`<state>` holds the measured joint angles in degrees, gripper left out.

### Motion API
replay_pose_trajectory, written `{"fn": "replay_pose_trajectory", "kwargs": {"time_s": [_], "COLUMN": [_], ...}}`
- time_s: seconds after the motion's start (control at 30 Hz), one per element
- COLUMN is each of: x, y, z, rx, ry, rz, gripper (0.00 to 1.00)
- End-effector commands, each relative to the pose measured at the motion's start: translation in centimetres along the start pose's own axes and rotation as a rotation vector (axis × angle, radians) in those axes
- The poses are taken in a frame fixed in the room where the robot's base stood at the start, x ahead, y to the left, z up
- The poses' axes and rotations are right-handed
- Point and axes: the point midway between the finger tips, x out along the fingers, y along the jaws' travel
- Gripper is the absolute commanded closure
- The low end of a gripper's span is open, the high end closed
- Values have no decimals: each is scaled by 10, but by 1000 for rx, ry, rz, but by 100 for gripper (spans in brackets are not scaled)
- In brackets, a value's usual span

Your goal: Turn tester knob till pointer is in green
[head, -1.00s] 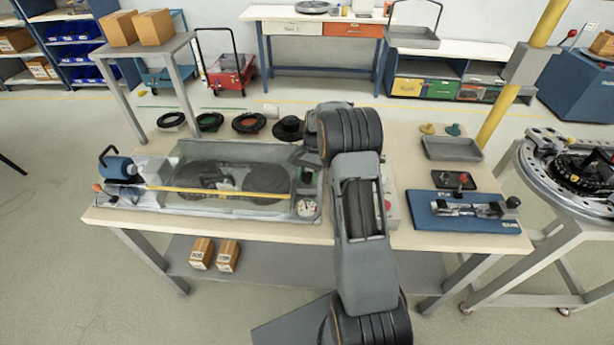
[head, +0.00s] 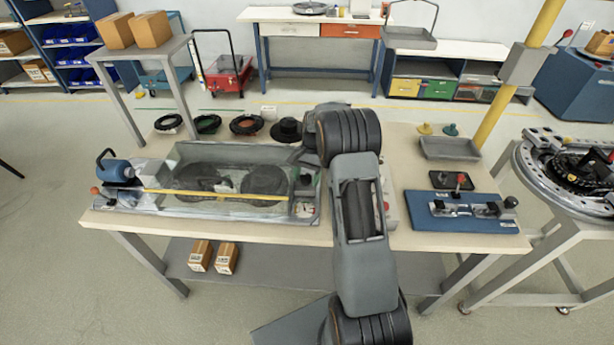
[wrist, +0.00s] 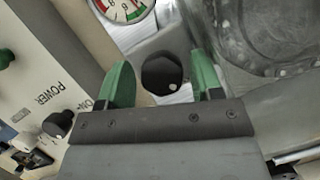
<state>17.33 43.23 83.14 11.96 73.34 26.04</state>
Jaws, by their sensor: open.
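The tester is a clear-walled tank (head: 172,211) on the workbench, with dark round shapes inside and a yellow bar along its front. Its dial gauge (head: 305,210) is at the right end. The wrist view shows only the lower part of the gauge (wrist: 126,8), a white face with red and green bands; I cannot tell where the pointer stands. Below it is a round black knob (wrist: 163,78) with a small white mark. My gripper (wrist: 161,66) is open, its green fingers one on each side of the knob, with visible gaps between.
A pale panel marked POWER (wrist: 48,97), with a black knob (wrist: 58,124), is left of my gripper in the wrist view. Several dark rings (head: 208,123) lie behind the tank. A blue fixture (head: 466,222) is on the bench's right.

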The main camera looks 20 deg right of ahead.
Motion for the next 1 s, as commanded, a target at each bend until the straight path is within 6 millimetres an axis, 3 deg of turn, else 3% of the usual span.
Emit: {"fn": "replay_pose_trajectory", "kwargs": {"time_s": [0.17,0.6,1.0], "x": [-12,-69,-77], "y": [-3,2,4], "z": [5,11,10], "rx": [-6,-14,-14], "ry": [-3,3,3], "rz": [-2,-1,1], "gripper": [32,32,32]}}
